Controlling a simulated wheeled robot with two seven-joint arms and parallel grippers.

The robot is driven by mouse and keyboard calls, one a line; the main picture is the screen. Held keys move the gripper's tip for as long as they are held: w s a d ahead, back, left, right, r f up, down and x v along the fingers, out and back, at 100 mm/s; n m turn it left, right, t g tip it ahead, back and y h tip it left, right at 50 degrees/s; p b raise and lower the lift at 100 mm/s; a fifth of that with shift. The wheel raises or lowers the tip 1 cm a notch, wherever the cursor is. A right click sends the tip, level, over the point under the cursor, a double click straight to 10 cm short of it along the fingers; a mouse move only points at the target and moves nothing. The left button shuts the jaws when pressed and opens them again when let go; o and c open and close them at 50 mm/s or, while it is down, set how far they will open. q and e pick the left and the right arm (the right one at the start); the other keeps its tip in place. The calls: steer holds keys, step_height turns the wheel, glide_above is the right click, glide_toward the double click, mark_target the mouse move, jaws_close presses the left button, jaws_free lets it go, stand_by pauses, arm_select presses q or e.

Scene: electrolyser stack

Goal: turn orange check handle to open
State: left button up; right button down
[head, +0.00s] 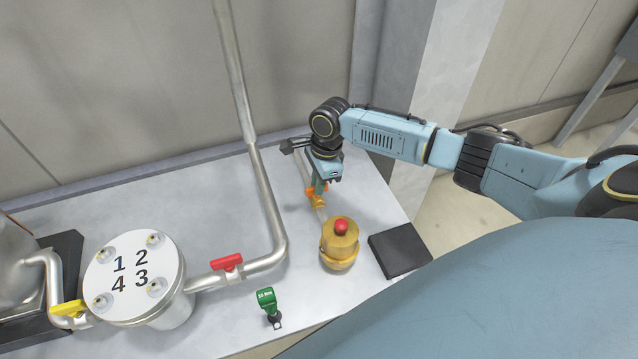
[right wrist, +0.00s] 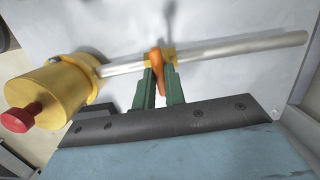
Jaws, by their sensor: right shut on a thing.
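The orange check handle (right wrist: 157,61) sits on a yellow valve body on a thin grey pipe (right wrist: 240,46). In the right wrist view it stands crosswise to the pipe. My right gripper (right wrist: 162,88) has its green fingers on either side of the handle and is shut on it. In the head view my right gripper (head: 321,187) reaches down over the orange handle (head: 316,199), partly hiding it. My left gripper is in neither view.
A yellow cylinder (head: 340,250) with a red knob (head: 341,226) stands at the pipe's near end. A black block (head: 400,250) lies right of it. A red handle (head: 227,262), a yellow handle (head: 69,308), a numbered canister (head: 133,270) and a green-topped tool (head: 268,300) are to the left.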

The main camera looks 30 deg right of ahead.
steer(key=shift+r+n+p, duration=0.1)
steer(key=shift+n+p, duration=0.45)
steer(key=shift+n, duration=0.45)
steer(key=shift+n+g, duration=0.4)
steer(key=shift+n, duration=0.8)
steer(key=shift+p, duration=0.3)
steer(key=n, duration=0.3)
steer(key=shift+w+a+p, duration=0.1)
steer(key=shift+p, duration=0.3)
steer(key=shift+n+g, duration=0.3)
steer(key=shift+n, duration=0.5)
